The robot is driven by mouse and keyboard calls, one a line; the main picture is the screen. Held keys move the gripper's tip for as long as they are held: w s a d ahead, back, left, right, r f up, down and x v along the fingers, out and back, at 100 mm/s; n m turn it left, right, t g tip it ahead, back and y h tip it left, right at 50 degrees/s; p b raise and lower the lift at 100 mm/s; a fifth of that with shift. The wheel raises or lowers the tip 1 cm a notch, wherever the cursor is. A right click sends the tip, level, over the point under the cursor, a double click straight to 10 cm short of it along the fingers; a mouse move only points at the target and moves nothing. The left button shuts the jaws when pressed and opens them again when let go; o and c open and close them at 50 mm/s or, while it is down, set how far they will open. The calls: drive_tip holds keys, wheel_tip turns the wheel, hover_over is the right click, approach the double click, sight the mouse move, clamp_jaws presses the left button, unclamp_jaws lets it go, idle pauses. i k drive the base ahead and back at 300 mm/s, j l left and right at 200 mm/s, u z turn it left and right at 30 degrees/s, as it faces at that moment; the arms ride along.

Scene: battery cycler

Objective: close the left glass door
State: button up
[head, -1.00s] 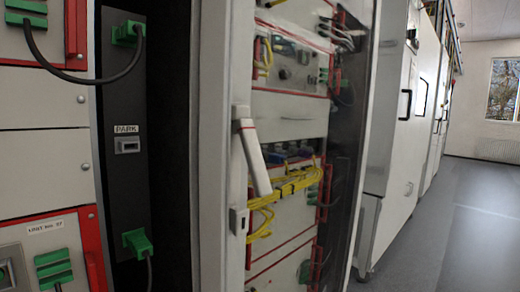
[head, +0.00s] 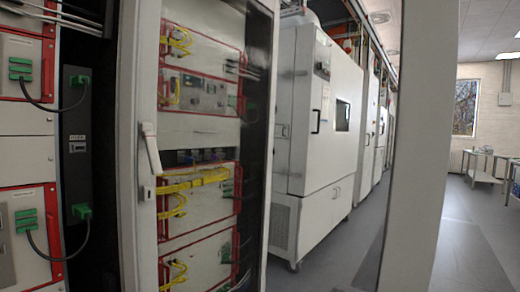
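A tall white-framed glass door (head: 128,215) stands left of the middle of the head view. It has a pale lever handle (head: 151,150) on its left stile, with a small lock plate below. Racks with red edges and yellow cables show behind its glass. Left of it, an uncovered bay shows red-edged units and a dark panel (head: 77,150) with green plugs; no glass is seen across it. A broad pale upright (head: 422,150) crosses the view on the right, close to me; I cannot tell whether it is the left door's edge. My gripper is not in view.
White chamber cabinets (head: 322,110) line the aisle beyond the glass door. The grey floor (head: 350,245) is open there. Tables (head: 485,170) stand at the far right near a window (head: 465,107).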

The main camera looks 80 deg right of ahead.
sight(429, 43)
drive_tip(key=k+l, duration=0.25)
drive_tip(key=k, duration=0.15)
drive_tip(key=k+l, duration=0.2)
drive_tip(key=k, duration=0.25)
drive_tip(key=k+l, duration=0.25)
drive_tip(key=k, duration=0.15)
drive_tip(key=k+l, duration=0.1)
drive_tip(key=l, duration=0.25)
drive_tip(key=k+l, duration=0.1)
drive_tip(key=l, duration=0.3)
drive_tip(key=k+l, duration=0.1)
drive_tip(key=l, duration=0.25)
drive_tip(key=k+l, duration=0.15)
drive_tip(key=l, duration=0.25)
drive_tip(key=k+l+u, duration=0.1)
drive_tip(key=l, duration=0.3)
drive_tip(key=k+l, duration=0.1)
drive_tip(key=l, duration=0.25)
drive_tip(key=k+l, duration=0.15)
drive_tip(key=l, duration=0.2)
